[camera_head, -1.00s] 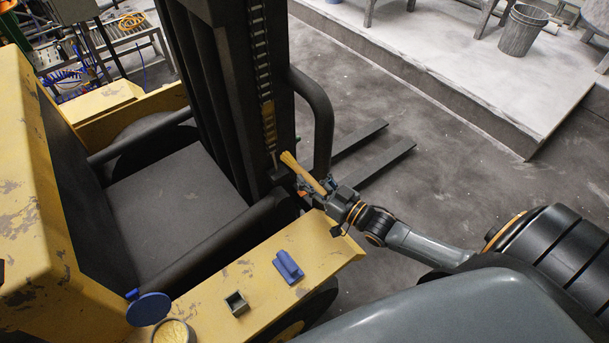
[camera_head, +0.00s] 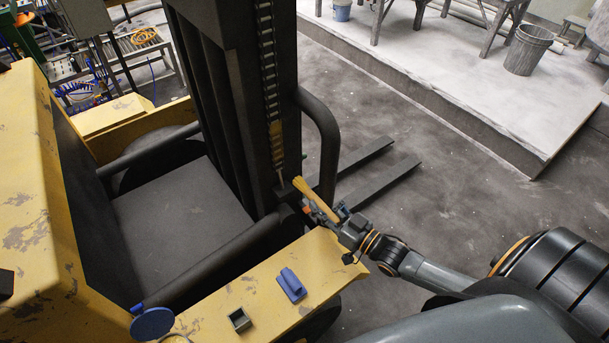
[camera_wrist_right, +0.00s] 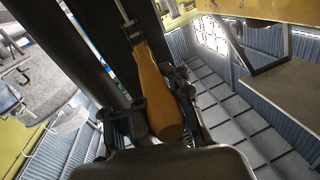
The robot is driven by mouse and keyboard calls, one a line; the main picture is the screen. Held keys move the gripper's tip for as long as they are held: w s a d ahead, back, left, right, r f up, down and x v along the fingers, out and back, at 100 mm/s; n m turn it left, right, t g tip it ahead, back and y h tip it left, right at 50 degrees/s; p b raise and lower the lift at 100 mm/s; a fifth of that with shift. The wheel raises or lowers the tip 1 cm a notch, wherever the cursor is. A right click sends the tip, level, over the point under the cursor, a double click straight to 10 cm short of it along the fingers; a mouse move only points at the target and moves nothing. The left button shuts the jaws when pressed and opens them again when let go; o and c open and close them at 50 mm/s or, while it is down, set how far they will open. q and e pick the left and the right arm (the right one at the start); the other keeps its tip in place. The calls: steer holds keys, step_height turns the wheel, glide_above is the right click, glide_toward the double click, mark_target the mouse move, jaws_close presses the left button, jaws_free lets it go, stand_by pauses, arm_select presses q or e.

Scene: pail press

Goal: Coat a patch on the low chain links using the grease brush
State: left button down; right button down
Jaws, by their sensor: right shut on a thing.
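The grease brush, with its tan wooden handle (camera_head: 315,198), is in my right gripper (camera_head: 330,214). The gripper is shut on the handle, which fills the middle of the right wrist view (camera_wrist_right: 158,95). A metal ferrule (camera_wrist_right: 131,31) leads up from the handle; the bristles are not clear in either view. The lift chain (camera_head: 266,50) runs down the dark mast, and its low links (camera_head: 276,137) show a yellowish stretch. The handle's upper end is close to the chain's lower end; whether the brush touches the links cannot be told. My left gripper is out of view.
On the yellow truck body lie a blue block-like object (camera_head: 291,284) and a small open dark box (camera_head: 239,319). A blue round lid (camera_head: 152,323) shows at the bottom edge. A curved dark bar (camera_head: 327,140) stands right of the mast, with forks (camera_head: 385,180) beyond.

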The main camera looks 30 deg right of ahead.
mark_target(299, 183)
stand_by(0.3)
steer(key=shift+w+d+b+x, duration=0.1)
steer(key=shift+d+b+x, duration=0.25)
steer(key=shift+x, duration=0.75)
steer(key=shift+w+d+b+x, duration=0.1)
steer(key=shift+b+x, duration=0.45)
steer(key=shift+x, duration=0.55)
steer(key=shift+w+d+b+x, duration=0.1)
steer(key=shift+d+b+x, duration=0.25)
steer(key=shift+x, duration=0.75)
steer(key=shift+b+x, duration=0.65)
steer(key=shift+x, duration=0.35)
steer(key=shift+d+f, duration=0.1)
step_height(299, 183, up, 4)
steer(key=p, duration=0.3)
steer(key=shift+p, duration=0.35)
step_height(299, 183, up, 7)
steer(key=p, duration=0.6)
steer(key=shift+w, duration=0.1)
